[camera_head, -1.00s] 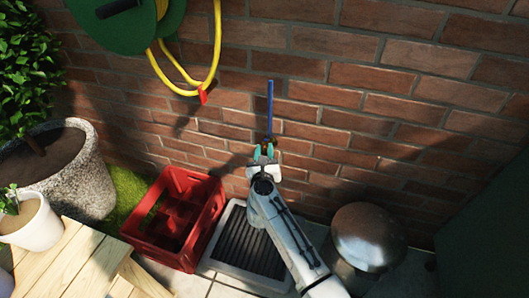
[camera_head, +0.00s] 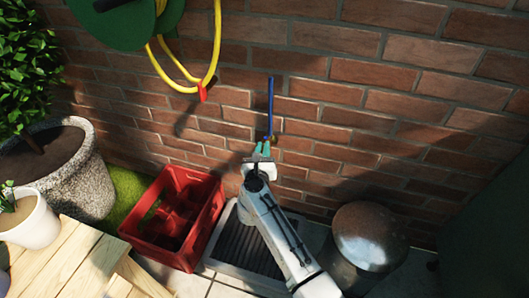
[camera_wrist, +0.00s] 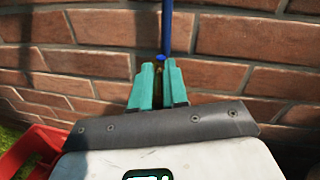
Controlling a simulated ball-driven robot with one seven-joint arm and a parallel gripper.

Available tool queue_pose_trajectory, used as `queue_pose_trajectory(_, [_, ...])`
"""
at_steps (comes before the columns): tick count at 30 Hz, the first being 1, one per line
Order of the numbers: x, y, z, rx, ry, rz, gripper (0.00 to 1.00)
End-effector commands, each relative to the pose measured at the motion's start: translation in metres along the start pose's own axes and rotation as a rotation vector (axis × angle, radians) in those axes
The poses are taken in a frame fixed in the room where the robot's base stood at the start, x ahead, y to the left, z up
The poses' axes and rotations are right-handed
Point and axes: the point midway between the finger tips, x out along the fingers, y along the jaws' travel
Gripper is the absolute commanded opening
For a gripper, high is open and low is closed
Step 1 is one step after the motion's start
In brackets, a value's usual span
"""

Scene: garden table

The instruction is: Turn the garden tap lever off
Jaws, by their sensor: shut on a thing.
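The tap is a small brass fitting (camera_head: 273,139) low on the brick wall, at the foot of an upright blue pipe (camera_head: 270,105). The pipe also runs up out of the top of the wrist view (camera_wrist: 167,30). My gripper (camera_head: 264,149) is at the tap, its teal fingers close together. In the wrist view my gripper (camera_wrist: 159,70) is shut on the tap lever, whose small blue part (camera_wrist: 160,58) shows at the fingertips. A strip of brass shows between the fingers. Most of the lever is hidden, so its exact angle cannot be told.
A red crate (camera_head: 207,222) stands left of a dark floor grate (camera_head: 243,244). A metal domed bin (camera_head: 369,235) stands right of my arm. A yellow hose (camera_head: 218,45) hangs on the wall at upper left. A wooden table (camera_head: 60,262) is at lower left.

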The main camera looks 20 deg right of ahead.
Motion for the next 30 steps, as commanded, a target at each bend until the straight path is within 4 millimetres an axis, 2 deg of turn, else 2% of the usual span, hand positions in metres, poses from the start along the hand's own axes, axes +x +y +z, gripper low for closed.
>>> queue_pose_trajectory(1, [-0.0002, 0.0068, -0.0038, 0.004, 0.004, -0.027, 0.0])
queue_pose_trajectory(7, [0.0006, 0.009, -0.0004, 0.003, 0.022, -0.117, 0.0])
queue_pose_trajectory(17, [0.0003, 0.0077, 0.0012, 0.001, 0.027, -0.132, 0.0])
queue_pose_trajectory(18, [0.0003, 0.0077, 0.0011, 0.001, 0.027, -0.132, 0.15])
queue_pose_trajectory(24, [0.0003, 0.0077, 0.0012, 0.001, 0.027, -0.132, 0.34])
queue_pose_trajectory(26, [0.0003, 0.0077, 0.0013, 0.001, 0.027, -0.132, 0.39])
queue_pose_trajectory(30, [0.0003, 0.0077, 0.0013, 0.001, 0.027, -0.132, 0.39])
